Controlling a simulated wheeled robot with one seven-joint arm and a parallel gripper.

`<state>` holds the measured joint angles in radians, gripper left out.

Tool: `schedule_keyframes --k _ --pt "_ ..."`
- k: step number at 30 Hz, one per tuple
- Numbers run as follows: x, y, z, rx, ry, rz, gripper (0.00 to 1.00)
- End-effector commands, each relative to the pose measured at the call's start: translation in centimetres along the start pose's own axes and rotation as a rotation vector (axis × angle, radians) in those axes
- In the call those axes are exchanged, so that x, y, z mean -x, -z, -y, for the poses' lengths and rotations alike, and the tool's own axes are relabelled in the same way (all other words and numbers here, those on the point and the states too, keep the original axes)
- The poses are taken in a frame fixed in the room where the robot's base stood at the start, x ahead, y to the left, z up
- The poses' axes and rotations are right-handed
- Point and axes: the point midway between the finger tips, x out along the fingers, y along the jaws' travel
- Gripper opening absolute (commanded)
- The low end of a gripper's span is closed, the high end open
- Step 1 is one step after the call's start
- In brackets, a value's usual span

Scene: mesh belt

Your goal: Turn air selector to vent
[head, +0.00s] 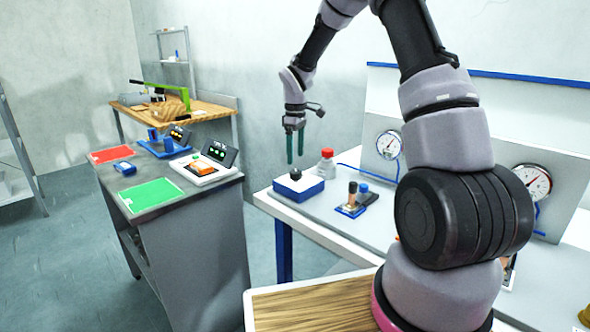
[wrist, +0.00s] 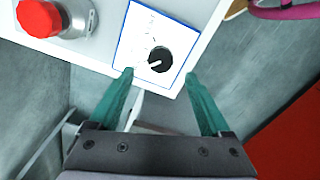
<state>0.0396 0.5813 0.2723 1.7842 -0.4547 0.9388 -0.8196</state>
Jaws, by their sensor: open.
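The air selector is a black round knob (wrist: 159,60) with a white pointer line, on a white plate (wrist: 140,22) with a blue edge. In the wrist view the pointer line aims to the lower left; the printed labels are too small to read. In the head view the knob (head: 296,174) sits on top of a blue-sided box (head: 299,188) at the bench's left end. My gripper (head: 295,162) points down just above the knob, its green fingers apart and empty. In the wrist view the open fingers (wrist: 158,75) lie either side of the knob, apparently not touching it.
Small black and blue fittings (head: 357,197) lie to the right. Two gauges (head: 389,145) are on the back panel. A grey cabinet (head: 190,235) stands left across a gap.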

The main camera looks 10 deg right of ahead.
Motion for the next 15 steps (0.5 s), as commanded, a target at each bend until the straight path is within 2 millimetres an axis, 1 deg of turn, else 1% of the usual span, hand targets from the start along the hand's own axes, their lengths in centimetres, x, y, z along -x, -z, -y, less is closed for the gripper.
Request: schedule_keyframes --k 1,6,10,15 --pt "-1.1 -0.1 0.1 -0.001 0.003 0.002 0.82" --pt "-4.0 0.0 0.1 -0.001 0.002 0.002 0.82" --pt "-5.4 0.0 0.1 -0.001 0.001 0.001 0.82" --pt "-6.1 0.0 0.0 -0.001 0.000 0.000 0.82"
